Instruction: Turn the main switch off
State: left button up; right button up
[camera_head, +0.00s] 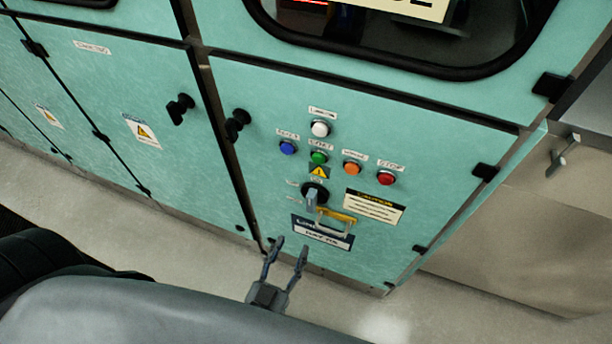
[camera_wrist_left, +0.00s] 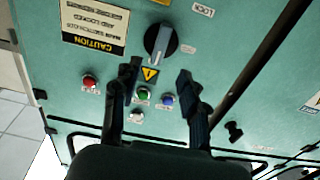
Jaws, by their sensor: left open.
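The main switch (camera_head: 316,193) is a round black rotary knob with a grey handle, low on the teal cabinet door. In the head view its handle points down. It also shows in the left wrist view (camera_wrist_left: 161,44), where the panel appears upside down and the handle is slightly tilted. My left gripper (camera_head: 290,246) is open and empty, below and left of the switch in the head view. In the left wrist view its fingers (camera_wrist_left: 159,70) are spread apart, with the knob seen beyond and between their tips. I see no contact. My right gripper is not in view.
A yellow bar-shaped piece (camera_head: 336,216) sits just below the switch. Blue (camera_head: 288,147), green (camera_head: 319,158), orange (camera_head: 352,168), red (camera_head: 386,178) and white (camera_head: 320,128) buttons lie above it. A black door handle (camera_head: 237,124) sticks out to the left. A caution label (camera_head: 374,206) is at right.

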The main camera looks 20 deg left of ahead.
aim_at(309, 205)
pick_arm(q)
jog(key=w, duration=0.8)
jog(key=w+r+p, duration=0.1)
jog(key=w, duration=0.3)
jog(key=shift+w+d, duration=0.1)
jog(key=shift+w, duration=0.7)
grip_shut()
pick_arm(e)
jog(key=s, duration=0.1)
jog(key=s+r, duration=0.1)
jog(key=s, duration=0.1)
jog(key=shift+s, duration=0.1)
